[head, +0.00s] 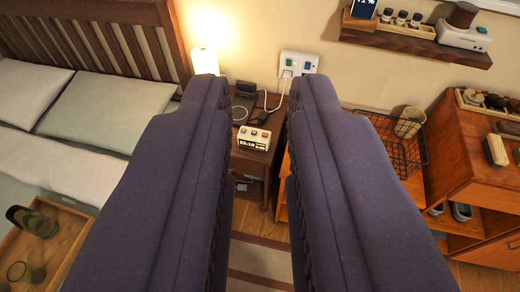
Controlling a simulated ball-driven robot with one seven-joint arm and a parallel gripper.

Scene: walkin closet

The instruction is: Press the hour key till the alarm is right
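A small alarm clock (254,143) sits on the dark wooden nightstand (252,161), in the gap between my gripper's fingers in the head view. Its dark display is lit, but the digits are too small to read. The clock appears beyond and below the fingers, and I see no contact.
A lit lamp (204,61), a dark device (246,89) and white cables (268,102) are near the clock. A bed (70,160) with a tray (70,232) lies left. A wire basket (385,150) and wooden cabinet (455,150) stand right.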

